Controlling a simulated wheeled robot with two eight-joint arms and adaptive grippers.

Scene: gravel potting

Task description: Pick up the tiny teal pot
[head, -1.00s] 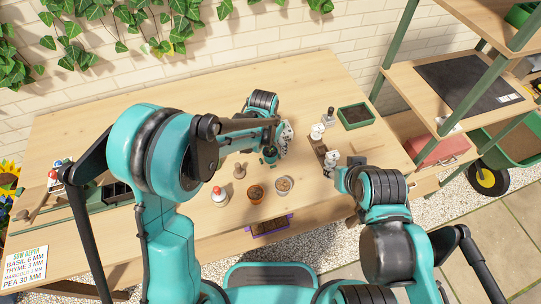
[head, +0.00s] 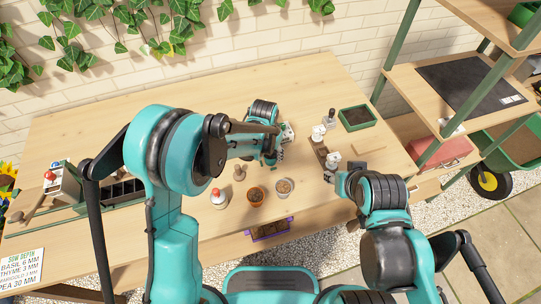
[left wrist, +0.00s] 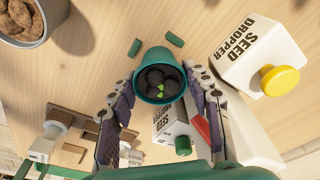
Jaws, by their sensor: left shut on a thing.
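The tiny teal pot (left wrist: 152,92) is held between the two fingers of my left gripper (left wrist: 160,88). Its open top faces the left wrist camera and shows dark soil (left wrist: 160,78) with a small green sprout. In the head view the pot (head: 269,158) is small below my left gripper (head: 272,150), over the middle of the bench. I cannot tell whether its base is clear of the bench. My right arm reaches in from the right, and its gripper (head: 331,176) is near the wooden rack, too small to read.
White seed droppers (left wrist: 248,55) stand close beside the held pot. A gravel-filled pot (head: 284,187), a soil-filled pot (head: 256,195) and a red-topped bottle (head: 218,197) stand nearer me. A wooden rack (head: 320,148) and green tray (head: 356,117) are to the right. The bench's back left is clear.

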